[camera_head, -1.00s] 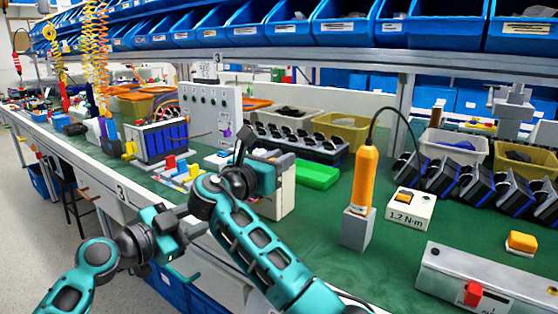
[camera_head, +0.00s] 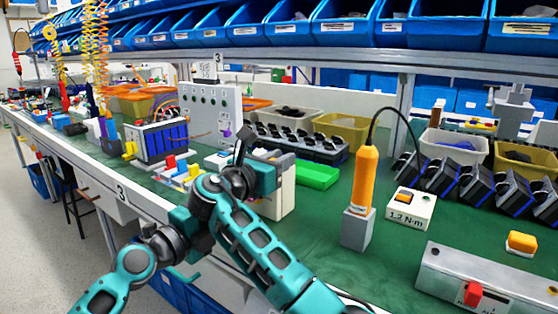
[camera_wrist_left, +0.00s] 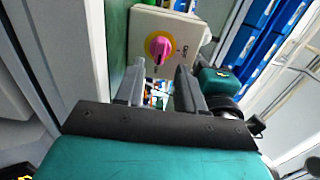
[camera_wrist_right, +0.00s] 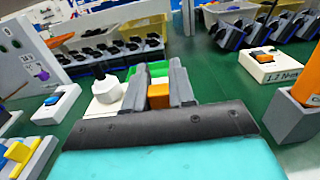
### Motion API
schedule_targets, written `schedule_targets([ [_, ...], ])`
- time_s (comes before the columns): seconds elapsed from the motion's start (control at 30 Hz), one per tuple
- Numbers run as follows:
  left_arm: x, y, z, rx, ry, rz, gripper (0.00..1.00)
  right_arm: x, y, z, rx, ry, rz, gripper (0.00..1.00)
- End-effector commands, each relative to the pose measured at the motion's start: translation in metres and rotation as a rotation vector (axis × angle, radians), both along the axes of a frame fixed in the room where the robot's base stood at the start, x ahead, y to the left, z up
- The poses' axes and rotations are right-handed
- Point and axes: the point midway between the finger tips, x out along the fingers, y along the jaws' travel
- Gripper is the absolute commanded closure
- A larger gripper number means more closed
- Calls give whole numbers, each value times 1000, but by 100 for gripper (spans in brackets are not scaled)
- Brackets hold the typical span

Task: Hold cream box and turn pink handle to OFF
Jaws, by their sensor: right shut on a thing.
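The cream box (camera_head: 286,190) stands on the green bench top, mostly behind my right gripper (camera_head: 268,172) in the head view. My right gripper is shut on it; in the right wrist view an orange block (camera_wrist_right: 159,96) shows between the fingers, and the box's pale top (camera_wrist_right: 104,92) is beside them. In the left wrist view the cream box (camera_wrist_left: 172,25) shows its face with the pink handle (camera_wrist_left: 159,48) on a yellow disc; the small label is unreadable. My left gripper (camera_wrist_left: 157,88) is open and empty, facing the handle and apart from it. Its fingertips are hidden in the head view.
A green tray (camera_head: 318,176) lies behind the box. An orange tool (camera_head: 365,180) in a grey holder and a white 1.2 N-m box (camera_head: 410,208) stand to the right. The bench front edge runs below.

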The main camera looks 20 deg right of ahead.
Motion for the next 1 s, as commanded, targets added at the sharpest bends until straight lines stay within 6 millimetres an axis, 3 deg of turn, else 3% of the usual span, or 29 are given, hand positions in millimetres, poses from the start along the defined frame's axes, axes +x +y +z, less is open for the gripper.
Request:
schedule_targets([
  [0.3, 21, -34, 1, -2, 2, 0, 62, 0, 0, 0, 0, 0, 0, 100],
  [0.77, 26, -42, 0, -1, 1, -1, 62, 0, 0, 0, 0, 0, 0, 100],
  [1.0, 26, -42, 0, -1, 1, -1, 82, 0, 0, 0, 0, 0, 0, 100],
])
